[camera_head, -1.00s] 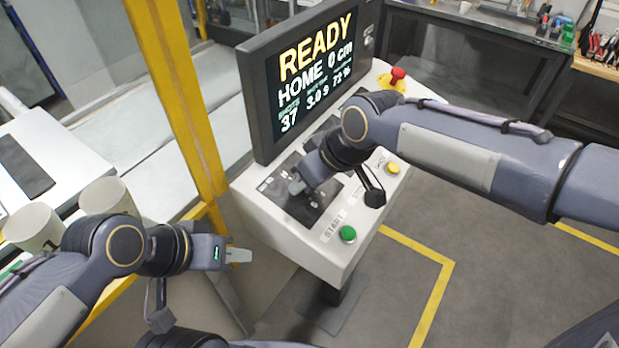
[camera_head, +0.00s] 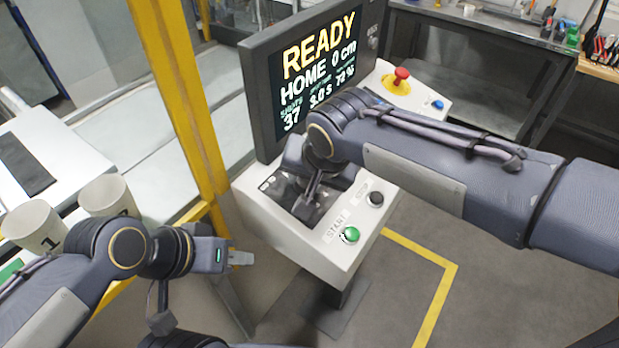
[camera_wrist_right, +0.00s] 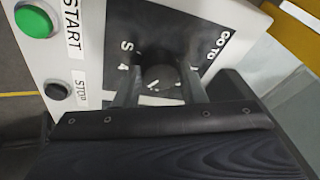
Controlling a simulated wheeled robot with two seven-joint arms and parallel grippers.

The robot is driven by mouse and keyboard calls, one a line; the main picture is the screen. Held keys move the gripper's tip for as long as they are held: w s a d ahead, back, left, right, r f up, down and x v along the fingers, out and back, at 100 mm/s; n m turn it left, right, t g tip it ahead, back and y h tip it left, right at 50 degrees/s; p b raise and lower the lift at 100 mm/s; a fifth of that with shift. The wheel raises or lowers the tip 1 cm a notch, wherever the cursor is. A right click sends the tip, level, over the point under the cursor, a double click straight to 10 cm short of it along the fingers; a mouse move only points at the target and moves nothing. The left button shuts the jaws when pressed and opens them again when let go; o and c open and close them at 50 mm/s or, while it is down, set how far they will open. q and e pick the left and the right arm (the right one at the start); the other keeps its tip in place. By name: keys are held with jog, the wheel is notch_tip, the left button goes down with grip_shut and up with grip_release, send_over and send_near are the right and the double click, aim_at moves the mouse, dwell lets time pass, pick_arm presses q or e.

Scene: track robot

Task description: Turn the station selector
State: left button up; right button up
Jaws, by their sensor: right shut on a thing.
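The station selector is a round black knob (camera_wrist_right: 158,75) on a dark plate with white marks, seen in the right wrist view. My right gripper (camera_wrist_right: 160,88) is shut on this knob, one finger on each side. In the head view my right wrist covers the knob, and only part of the dark selector plate (camera_head: 283,191) shows on the white console (camera_head: 345,262). My left gripper (camera_head: 241,258) hangs left of the console, apart from it and with nothing visible in it; the finger gap is unclear.
A screen (camera_head: 315,75) above the console reads READY and HOME. A green START button (camera_head: 350,235), a black STOP button (camera_head: 376,198) and a red emergency button (camera_head: 402,75) are on the console. A yellow post (camera_head: 185,100) and two cups (camera_head: 105,195) stand at left.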

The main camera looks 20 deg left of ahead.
jog(key=m, duration=0.3)
jog(key=shift+a+m+h, duration=0.15)
jog(key=shift+m+h, duration=0.15)
jog(key=shift+h, duration=0.1)
jog(key=shift+a+m+h, duration=0.1)
jog(key=shift+m+h, duration=0.3)
jog(key=shift+m, duration=1.4)
jog(key=o, duration=1)
jog(key=shift+r, duration=0.1)
jog(key=v, duration=0.7)
jog(key=shift+r, duration=0.4)
